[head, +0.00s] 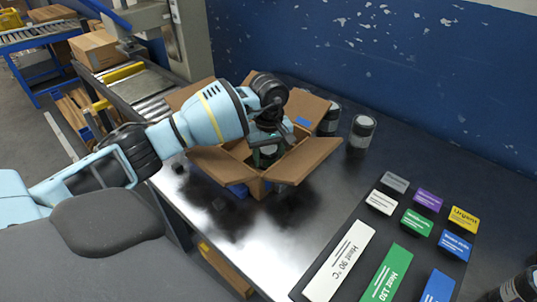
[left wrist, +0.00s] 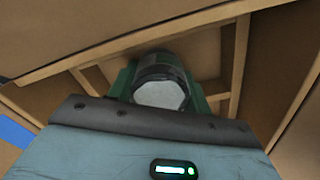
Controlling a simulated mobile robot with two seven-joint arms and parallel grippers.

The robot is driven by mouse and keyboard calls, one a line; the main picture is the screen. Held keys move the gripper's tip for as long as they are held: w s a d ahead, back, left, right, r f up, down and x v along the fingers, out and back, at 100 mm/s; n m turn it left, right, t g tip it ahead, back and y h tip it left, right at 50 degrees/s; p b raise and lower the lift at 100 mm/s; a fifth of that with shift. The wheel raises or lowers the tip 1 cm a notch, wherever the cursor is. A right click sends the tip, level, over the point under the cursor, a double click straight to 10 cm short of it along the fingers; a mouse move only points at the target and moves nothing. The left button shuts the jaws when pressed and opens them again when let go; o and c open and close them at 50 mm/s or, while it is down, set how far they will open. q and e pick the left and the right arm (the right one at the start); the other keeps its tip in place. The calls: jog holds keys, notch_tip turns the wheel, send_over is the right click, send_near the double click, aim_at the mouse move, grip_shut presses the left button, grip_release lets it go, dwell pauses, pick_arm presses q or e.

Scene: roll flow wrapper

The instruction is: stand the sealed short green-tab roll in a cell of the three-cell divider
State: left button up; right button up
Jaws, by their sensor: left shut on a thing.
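My left gripper (head: 266,150) reaches down into an open cardboard box (head: 290,165) on the dark table. In the left wrist view the gripper (left wrist: 160,90) is shut on a short roll (left wrist: 162,92) with a dark side and a pale, many-sided end face. Green shows on both sides of the roll; I cannot tell if it is a tab or the fingers. Cardboard divider walls (left wrist: 240,65) form cells around the roll. Whether the roll touches the cell floor is hidden.
Two dark rolls with grey tops, one (head: 361,133) clear of the box and one (head: 329,120) behind its flap, stand on the table. Coloured label cards (head: 421,222) lie at the right. The open box flaps (head: 311,158) spread outward.

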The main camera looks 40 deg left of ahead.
aim_at(269, 149)
pick_arm(q)
jog(key=o, duration=1.1)
jog(key=shift+c, duration=0.2)
jog(key=shift+r, duration=0.2)
notch_tip(269, 149, up, 12)
jog(key=shift+f, duration=0.15)
